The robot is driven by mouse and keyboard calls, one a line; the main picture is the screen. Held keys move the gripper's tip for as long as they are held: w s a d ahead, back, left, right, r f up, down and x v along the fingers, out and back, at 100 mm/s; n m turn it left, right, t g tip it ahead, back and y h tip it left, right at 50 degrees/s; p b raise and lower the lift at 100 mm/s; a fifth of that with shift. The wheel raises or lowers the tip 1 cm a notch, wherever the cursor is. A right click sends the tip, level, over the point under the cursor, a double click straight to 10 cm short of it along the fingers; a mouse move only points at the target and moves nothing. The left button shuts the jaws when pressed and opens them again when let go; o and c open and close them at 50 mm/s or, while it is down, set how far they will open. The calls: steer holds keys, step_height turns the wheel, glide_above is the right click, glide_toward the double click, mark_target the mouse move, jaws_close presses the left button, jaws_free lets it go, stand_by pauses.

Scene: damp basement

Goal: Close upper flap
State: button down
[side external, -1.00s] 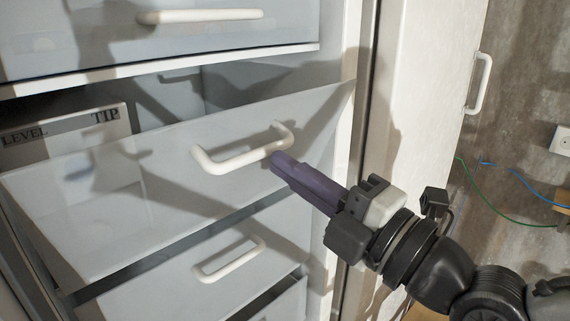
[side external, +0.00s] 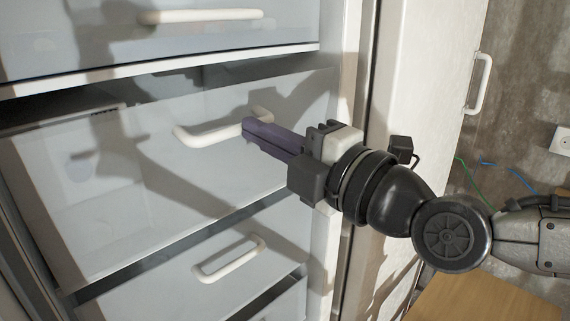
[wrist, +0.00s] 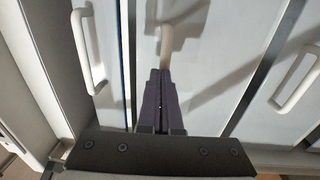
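The upper flap (side external: 110,215) is a pale translucent front panel with a white bar handle (side external: 195,135), in the middle of the side view. It is tilted outward a little at its top, with a dark gap above it. My gripper (side external: 248,128) has its purple fingers together, with the tips at the right part of the handle. In the wrist view the gripper (wrist: 160,75) also shows its fingers closed side by side, with the tips at the handle (wrist: 167,42). I cannot tell whether the handle is between the fingers or only touched by them.
Above is another panel with a white handle (side external: 200,16). Below is a lower drawer with its own handle (side external: 230,260). The open white door (side external: 425,90) stands to the right. A wooden surface (side external: 475,300) is at the lower right.

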steer(key=shift+w+a+r, duration=0.65)
steer(key=shift+w+a, duration=0.25)
steer(key=shift+s+d, duration=0.1)
steer(key=s+d+r, duration=0.3)
steer(key=s+d, duration=0.6)
steer(key=shift+s+d, duration=0.2)
steer(key=shift+d, duration=0.15)
